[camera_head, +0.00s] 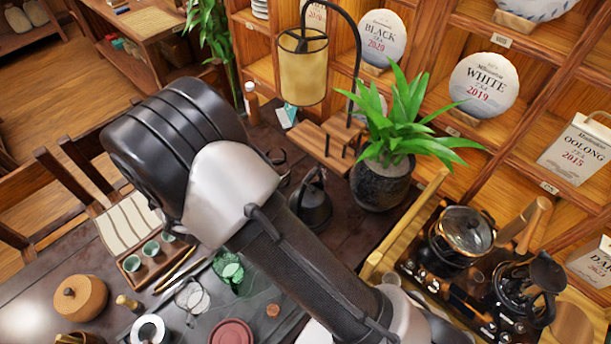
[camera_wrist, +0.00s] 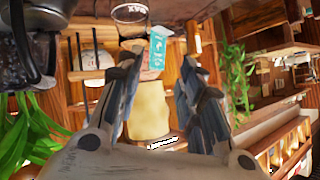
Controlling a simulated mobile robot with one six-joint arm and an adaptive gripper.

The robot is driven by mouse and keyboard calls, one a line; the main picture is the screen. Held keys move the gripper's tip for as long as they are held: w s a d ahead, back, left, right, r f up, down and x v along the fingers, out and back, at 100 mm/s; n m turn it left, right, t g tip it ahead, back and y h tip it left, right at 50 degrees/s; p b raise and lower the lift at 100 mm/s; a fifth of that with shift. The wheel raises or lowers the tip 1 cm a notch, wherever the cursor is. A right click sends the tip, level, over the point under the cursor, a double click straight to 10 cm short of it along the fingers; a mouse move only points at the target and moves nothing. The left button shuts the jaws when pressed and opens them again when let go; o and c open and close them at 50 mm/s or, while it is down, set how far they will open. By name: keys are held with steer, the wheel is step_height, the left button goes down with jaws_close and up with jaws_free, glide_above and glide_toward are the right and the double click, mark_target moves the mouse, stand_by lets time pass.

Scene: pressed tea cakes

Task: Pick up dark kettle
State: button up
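The dark kettle (camera_head: 311,206) stands upright on the dark table, just right of my forearm and left of the potted plant in the head view. Its handle arches over the top, and my arm covers part of its left side. In the wrist view, which is upside down, a dark body with a looped black handle, seemingly the kettle (camera_wrist: 47,14), is cut off at the upper left. My gripper (camera_wrist: 160,72) is open and empty, with the kettle outside its fingers. In the head view my arm hides most of the gripper.
A plant in a black pot (camera_head: 380,186) stands close right of the kettle. A lamp (camera_head: 303,72) on a wooden base stands behind it; its shade shows between my fingers (camera_wrist: 149,110). A glass pot (camera_head: 464,232) and other teaware crowd the right; cups and a green glass piece lie left.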

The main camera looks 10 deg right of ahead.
steer(key=s+d+f+h+p, duration=0.2)
steer(key=s+d+f+h, duration=0.1)
steer(key=s+h, duration=0.15)
steer(key=t+h+p, duration=0.2)
steer(key=h+p, duration=0.1)
steer(key=h, duration=0.1)
glide_toward(308, 178)
steer(key=x, duration=1.1)
steer(key=shift+w+d+f, duration=0.1)
steer(key=shift+d, duration=0.1)
steer(key=shift+c, duration=0.6)
jaws_close()
